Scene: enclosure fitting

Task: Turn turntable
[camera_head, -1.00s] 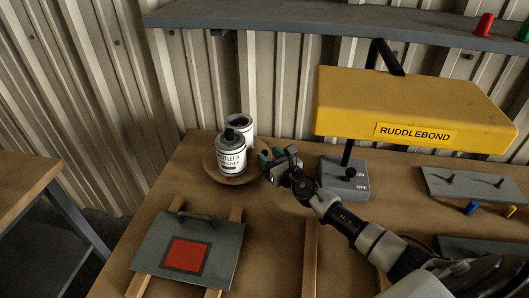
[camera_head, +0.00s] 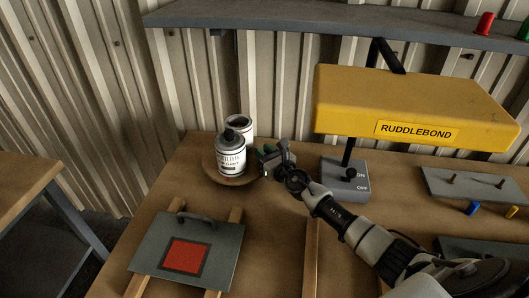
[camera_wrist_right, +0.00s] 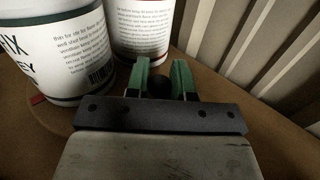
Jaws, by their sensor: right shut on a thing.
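The turntable (camera_head: 236,182) is a round brown disc on the workbench. A white can with a dark cap (camera_head: 230,158) stands on it, with a second white can (camera_head: 240,127) behind. My right gripper (camera_head: 266,156) is at the turntable's right edge. In the right wrist view its green fingers (camera_wrist_right: 159,80) are shut on a dark round knob (camera_wrist_right: 158,87) beside the cans. What joins the knob to the turntable is hidden. The front can (camera_wrist_right: 62,50) and the other can (camera_wrist_right: 141,30) show close by on the left. My left gripper is not in view.
A yellow RUDDLEBOND hood (camera_head: 410,105) overhangs a grey switch box (camera_head: 345,182) right of my gripper. A grey panel with a red square (camera_head: 187,255) lies in front on wooden strips. A shelf (camera_head: 330,20) runs above; the corrugated wall is close behind.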

